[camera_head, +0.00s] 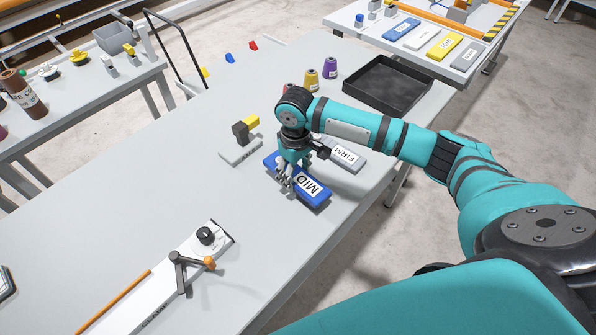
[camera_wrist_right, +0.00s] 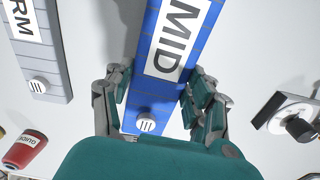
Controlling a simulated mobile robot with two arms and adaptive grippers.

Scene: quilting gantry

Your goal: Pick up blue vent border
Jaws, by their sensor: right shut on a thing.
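The blue vent border is a long flat blue bar (camera_head: 309,186) with a white label reading MID. It lies flat at or just above the grey table, and I cannot tell whether it touches. My right gripper (camera_head: 286,180) points down over its near-left side, shut across its width. In the right wrist view the bar (camera_wrist_right: 152,97) runs between the two finger pads, with a round white slotted mark at its near end. My left gripper is not in view.
A grey bar labelled FIRM (camera_head: 344,154) lies close beside the blue one. A grey block with a yellow-tipped tool (camera_head: 241,150) stands to the left. Several spools (camera_head: 311,79) and a black tray (camera_head: 388,83) are behind. A white clamp ruler (camera_head: 185,265) lies in front.

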